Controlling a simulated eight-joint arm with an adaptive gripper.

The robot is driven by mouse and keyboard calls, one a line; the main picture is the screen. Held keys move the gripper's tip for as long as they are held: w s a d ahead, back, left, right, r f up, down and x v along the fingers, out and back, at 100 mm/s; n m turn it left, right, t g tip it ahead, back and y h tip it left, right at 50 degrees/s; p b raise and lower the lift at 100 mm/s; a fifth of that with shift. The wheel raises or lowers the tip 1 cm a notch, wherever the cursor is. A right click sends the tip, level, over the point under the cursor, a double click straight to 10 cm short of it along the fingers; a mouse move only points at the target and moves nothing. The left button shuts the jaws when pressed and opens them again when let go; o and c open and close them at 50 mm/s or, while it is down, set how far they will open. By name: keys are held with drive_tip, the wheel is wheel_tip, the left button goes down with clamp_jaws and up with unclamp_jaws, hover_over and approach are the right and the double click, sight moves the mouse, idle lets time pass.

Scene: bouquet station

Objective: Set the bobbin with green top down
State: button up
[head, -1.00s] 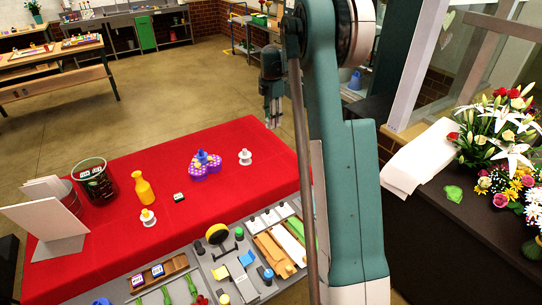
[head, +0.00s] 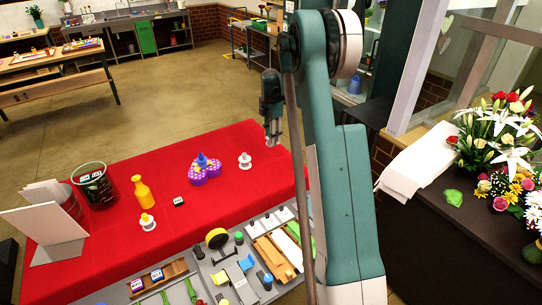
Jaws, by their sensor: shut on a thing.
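My gripper (head: 273,140) hangs over the far right part of the red-covered table, pointing down. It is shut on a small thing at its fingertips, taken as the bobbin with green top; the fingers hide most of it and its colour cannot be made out. A white bobbin (head: 245,161) stands upright on the red cloth (head: 110,255), just left of and below my gripper in the picture. Another white bobbin with a yellow-orange top (head: 148,222) stands near the yellow bottle.
A purple lobed holder (head: 204,173) with a blue piece, a yellow bottle (head: 143,193), a small dark block (head: 178,201) and a dark glass container (head: 96,185) stand on the cloth. A grey tray (head: 205,272) of parts lies in front. Cloth between holder and tray is clear.

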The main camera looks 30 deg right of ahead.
drive_tip(key=shift+f, duration=2.65)
drive_tip(key=shift+f, duration=0.1)
drive_tip(key=shift+f+p, duration=0.3)
drive_tip(key=shift+f, duration=1.45)
drive_tip(key=shift+f, duration=0.15)
drive_tip(key=o, duration=0.9)
drive_tip(key=shift+r, duration=0.2)
wheel_tip(320, 180, up, 12)
drive_tip(key=shift+f+b, duration=0.1)
drive_tip(key=shift+b, duration=0.2)
